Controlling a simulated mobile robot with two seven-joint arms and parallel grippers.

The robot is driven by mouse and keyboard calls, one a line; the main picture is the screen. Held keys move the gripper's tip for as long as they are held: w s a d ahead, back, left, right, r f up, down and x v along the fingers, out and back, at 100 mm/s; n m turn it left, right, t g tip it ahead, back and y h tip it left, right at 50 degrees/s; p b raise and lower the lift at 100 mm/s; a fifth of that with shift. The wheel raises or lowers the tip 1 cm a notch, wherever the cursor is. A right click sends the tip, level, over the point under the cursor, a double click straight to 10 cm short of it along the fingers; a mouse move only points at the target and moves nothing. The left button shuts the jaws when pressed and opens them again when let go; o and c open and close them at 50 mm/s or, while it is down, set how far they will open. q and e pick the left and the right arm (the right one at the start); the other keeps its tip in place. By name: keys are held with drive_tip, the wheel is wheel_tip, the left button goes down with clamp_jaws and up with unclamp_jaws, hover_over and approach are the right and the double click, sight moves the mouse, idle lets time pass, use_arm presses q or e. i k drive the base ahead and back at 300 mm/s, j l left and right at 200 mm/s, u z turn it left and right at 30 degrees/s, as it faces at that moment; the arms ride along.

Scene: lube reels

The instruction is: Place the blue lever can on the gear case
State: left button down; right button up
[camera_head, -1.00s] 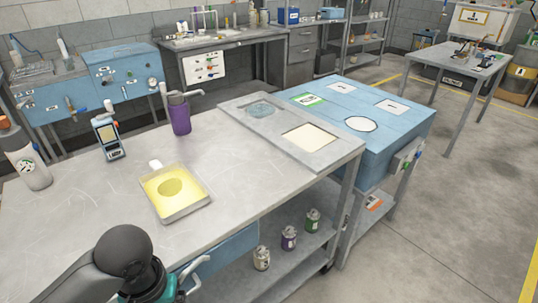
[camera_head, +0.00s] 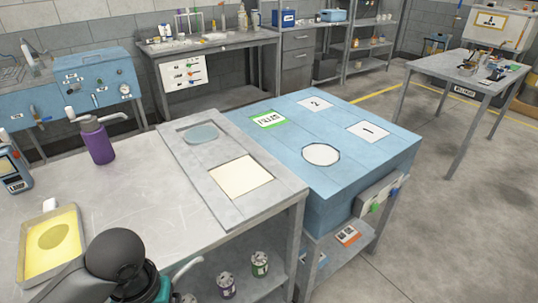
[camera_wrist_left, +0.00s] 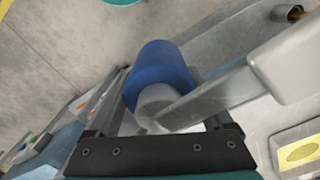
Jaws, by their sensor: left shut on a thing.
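The blue lever can (camera_wrist_left: 160,72) is in my left gripper (camera_wrist_left: 158,128) in the left wrist view, its pale neck between the fingers and its grey lever (camera_wrist_left: 205,98) sticking out to the right. In the head view my left arm hides the can's body; a pale lever (camera_head: 188,271) shows beside the arm. The large blue case (camera_head: 350,165), which seems to be the gear case, stands at the centre right. Its top has a white circle (camera_head: 321,154), plates marked 1 and 2, and a green-edged label. My left arm is at the lower left, short of it. My right gripper is out of view.
A grey bench holds a purple lever can (camera_head: 97,140), a yellow tray (camera_head: 52,246) and a grey plate (camera_head: 212,199) with a round and a square patch. Small cans (camera_head: 260,264) stand on the shelf below. The blue case's top is clear. Open floor lies right.

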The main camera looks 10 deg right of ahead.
sight(361, 150)
drive_tip(key=i+l, duration=0.1)
drive_tip(key=l, duration=0.3)
drive_tip(key=i+l+u, duration=0.1)
drive_tip(key=l, duration=0.35)
drive_tip(key=i+l, duration=0.1)
drive_tip(key=l, duration=0.3)
drive_tip(key=i+l+u, duration=0.1)
drive_tip(key=l, duration=0.35)
drive_tip(key=i+l, duration=0.15)
drive_tip(key=l, duration=0.25)
drive_tip(key=i+l+u, duration=0.1)
drive_tip(key=l, duration=0.3)
drive_tip(key=i+l, duration=0.15)
drive_tip(key=l, duration=0.25)
drive_tip(key=i+l, duration=0.1)
drive_tip(key=l, duration=0.3)
drive_tip(key=i+u, duration=0.05)
